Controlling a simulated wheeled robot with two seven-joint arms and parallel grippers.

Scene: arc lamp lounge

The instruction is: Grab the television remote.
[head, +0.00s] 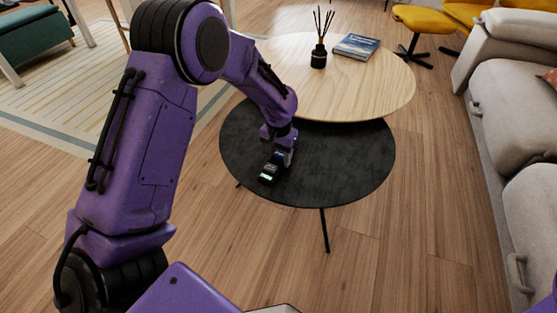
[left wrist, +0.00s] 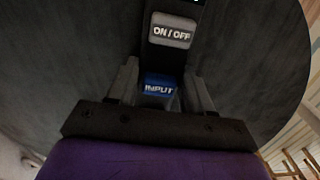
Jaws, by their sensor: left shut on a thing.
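The television remote (head: 268,175) is a small dark device over the black round table (head: 345,175) in the head view. In the left wrist view the remote (left wrist: 170,38) shows a grey ON/OFF button and a blue INPUT button. My left gripper (head: 279,158) is shut on the remote, with its fingers (left wrist: 160,90) on either side of it in the wrist view. I cannot tell whether the remote touches the tabletop. My right gripper is not in view.
A higher light wood table (head: 370,95) overlaps the black one. It holds a reed diffuser (head: 319,55) and a blue book (head: 356,46). A grey sofa (head: 510,110) stands at right. Yellow chairs (head: 425,20) stand behind. The wood floor in front is clear.

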